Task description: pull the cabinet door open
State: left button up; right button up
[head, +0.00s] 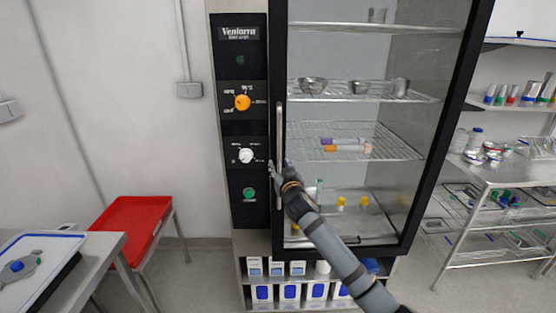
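The cabinet (239,190) has a dark control panel on its left and a tall glass door (277,60) with a black frame. The door appears closed against the cabinet. A long vertical metal handle (279,130) runs down the door's left side. My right gripper (279,170) reaches in from the lower right and is at the handle's lower half. Its fingertips appear on either side of the bar. Whether they press on it is too small to tell. My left gripper is not in view.
Wire shelves inside the cabinet hold metal bowls and small items. A red-topped stand (132,222) and a table with a tray (40,285) stand at left. A metal wire rack (500,178) stands at right. Floor shows between the red stand and the cabinet.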

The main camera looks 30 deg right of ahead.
jog(key=shift+x, duration=1.05)
jog(key=shift+d, duration=0.1)
grip_shut()
jog(key=shift+f, duration=0.1)
